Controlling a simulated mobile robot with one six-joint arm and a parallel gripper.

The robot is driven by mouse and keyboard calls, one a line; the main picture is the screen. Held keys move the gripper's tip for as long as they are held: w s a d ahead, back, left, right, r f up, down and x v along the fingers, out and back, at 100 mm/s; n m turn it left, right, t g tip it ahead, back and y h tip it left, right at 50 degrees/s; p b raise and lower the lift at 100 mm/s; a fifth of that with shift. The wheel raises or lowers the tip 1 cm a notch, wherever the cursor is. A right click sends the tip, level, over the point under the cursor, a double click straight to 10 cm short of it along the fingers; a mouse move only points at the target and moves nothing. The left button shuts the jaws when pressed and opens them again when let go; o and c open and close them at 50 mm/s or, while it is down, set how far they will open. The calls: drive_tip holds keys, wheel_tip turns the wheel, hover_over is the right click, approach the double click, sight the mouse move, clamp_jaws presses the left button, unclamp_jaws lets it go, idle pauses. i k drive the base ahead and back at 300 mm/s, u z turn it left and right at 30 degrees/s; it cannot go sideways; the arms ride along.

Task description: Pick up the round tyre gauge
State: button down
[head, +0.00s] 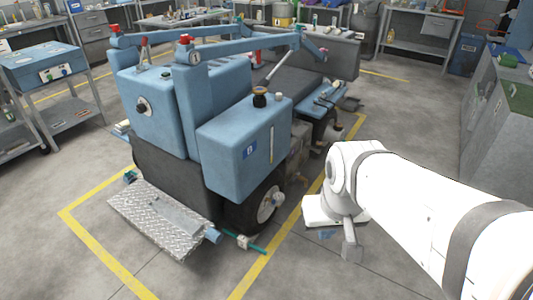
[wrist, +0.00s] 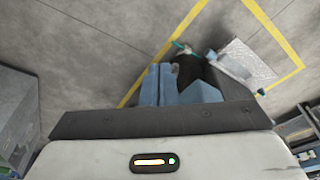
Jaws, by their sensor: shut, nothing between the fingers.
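I cannot make out a round tyre gauge for certain in either view. A round dial-like fitting (head: 142,107) sits on the front of the blue machine (head: 240,150) in the head view, but I cannot tell what it is. My gripper (head: 350,250) hangs at the right of the machine in the head view, apart from it and over the floor. In the wrist view its two fingers (wrist: 157,85) lie side by side, shut and empty. The wide grey gripper body hides much of the lower part of that view.
A metal tread plate (head: 165,218) juts from the machine's front. Yellow lines (head: 95,248) border its bay. A blue cart (head: 45,75) stands at the left, grey cabinets (head: 490,130) at the right. Shelves and benches line the back. The floor between machine and cabinets is largely clear.

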sight(279, 198)
drive_tip(key=k, duration=0.45)
drive_tip(key=z, duration=0.2)
drive_tip(key=i, duration=1.6)
drive_tip(key=u, duration=0.7)
